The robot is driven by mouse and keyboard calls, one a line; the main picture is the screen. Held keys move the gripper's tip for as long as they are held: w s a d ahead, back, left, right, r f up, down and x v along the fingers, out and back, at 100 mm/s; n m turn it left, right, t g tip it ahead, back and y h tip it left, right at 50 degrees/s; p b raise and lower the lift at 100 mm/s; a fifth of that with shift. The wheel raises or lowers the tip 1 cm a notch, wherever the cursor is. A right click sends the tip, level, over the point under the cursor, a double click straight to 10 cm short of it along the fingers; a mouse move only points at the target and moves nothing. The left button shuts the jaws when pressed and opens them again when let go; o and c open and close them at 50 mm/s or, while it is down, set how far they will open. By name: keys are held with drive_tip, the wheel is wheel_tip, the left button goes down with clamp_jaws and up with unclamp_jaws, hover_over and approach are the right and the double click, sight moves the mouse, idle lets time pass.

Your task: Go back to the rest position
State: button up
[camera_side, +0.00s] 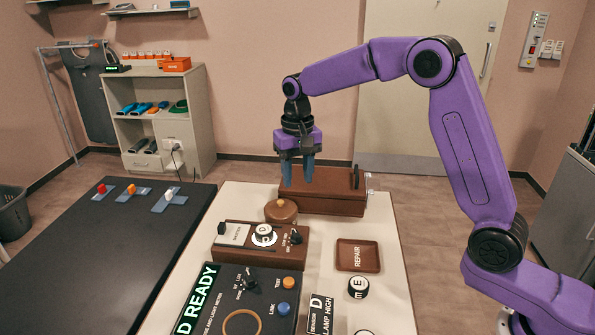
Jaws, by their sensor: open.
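My gripper (297,168) points down above the brown wooden box (335,205) at the far end of the pale table (384,262). Its two blue-grey fingers are apart and nothing shows between them. The fingertips overlap the box's top in this view; I cannot tell whether they touch it. My purple arm bends up and over from the right.
A round brown lidded pot (281,211), a dial box (260,246), a black panel (240,300), a brown REPAIR tray (358,256) and a round E piece (358,288) stand on the table. A dark bench (90,260) lies left. Space above the table is clear.

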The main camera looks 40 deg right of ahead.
drive_tip(key=shift+r, duration=0.25)
drive_tip(key=s+a+r+n, duration=0.1)
drive_tip(key=s+n, duration=0.3)
drive_tip(key=s, duration=0.4)
drive_tip(key=s+a+n, duration=0.2)
drive_tip(key=s+n, duration=0.1)
drive_tip(key=s, duration=0.6)
drive_tip(key=s+d+f+n, duration=0.1)
drive_tip(key=s+d+n, duration=0.3)
drive_tip(key=s, duration=0.6)
drive_tip(key=s+d+f+n, duration=0.1)
drive_tip(key=s+d+n, duration=0.3)
drive_tip(key=s, duration=0.6)
drive_tip(key=shift+s+d+f+n, duration=0.2)
drive_tip(key=shift+f+n, duration=0.1)
drive_tip(key=shift+n, duration=0.1)
